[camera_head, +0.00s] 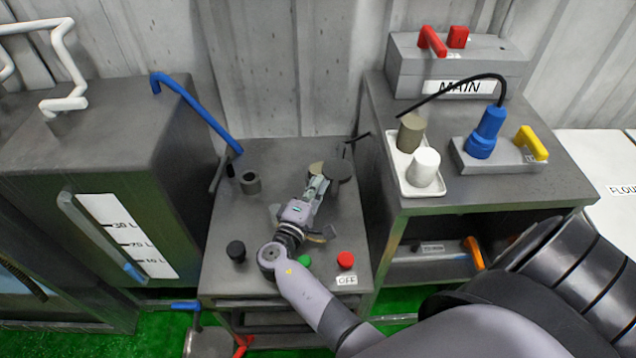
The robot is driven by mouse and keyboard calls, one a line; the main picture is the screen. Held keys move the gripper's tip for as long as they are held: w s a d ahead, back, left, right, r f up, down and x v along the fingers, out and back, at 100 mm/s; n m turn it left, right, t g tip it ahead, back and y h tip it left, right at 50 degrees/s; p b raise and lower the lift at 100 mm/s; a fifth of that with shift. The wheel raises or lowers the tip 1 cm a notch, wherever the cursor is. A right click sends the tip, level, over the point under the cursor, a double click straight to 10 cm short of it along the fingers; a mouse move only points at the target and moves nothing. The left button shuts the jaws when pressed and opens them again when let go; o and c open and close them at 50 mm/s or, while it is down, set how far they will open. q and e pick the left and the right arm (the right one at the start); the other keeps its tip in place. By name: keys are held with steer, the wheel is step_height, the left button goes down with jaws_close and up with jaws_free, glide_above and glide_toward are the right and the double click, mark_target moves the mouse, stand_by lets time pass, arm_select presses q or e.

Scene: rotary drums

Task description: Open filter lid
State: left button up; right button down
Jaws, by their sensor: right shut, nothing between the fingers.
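A dark round lid-like disc (341,169) stands on the grey middle cabinet (225,215), toward its back right; I take it for the filter lid. A smaller olive round piece (315,167) shows just left of it. My right gripper (318,180) reaches in from the lower right, over the cabinet. Its fingers are shut and empty, with the tips right by the disc and olive piece. I cannot tell whether they touch. The gripper hides part of the area below the disc. My left gripper is not in view.
A short open cylinder (250,183), black knob (236,251), green button (305,261) and red button (346,260) stand on the cabinet. A higher cabinet at right carries a white tray (402,182) with two cylinders and a blue plug (487,134).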

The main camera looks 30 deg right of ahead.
steer(key=shift+s+d+r+n+t+y+p, duration=0.1)
steer(key=shift+s+d+n+t+y+p, duration=0.55)
steer(key=shift+s+d+n+t, duration=0.2)
steer(key=s+d+t+y, duration=0.1)
steer(key=s+d+n+t, duration=0.1)
steer(key=shift+s+d+f+y+b, duration=0.2)
steer(key=shift+s+y+b, duration=0.1)
steer(key=shift+s+y, duration=0.05)
steer(key=shift+s+d, duration=0.15)
steer(key=shift+d, duration=0.05)
steer(key=shift+r, duration=0.1)
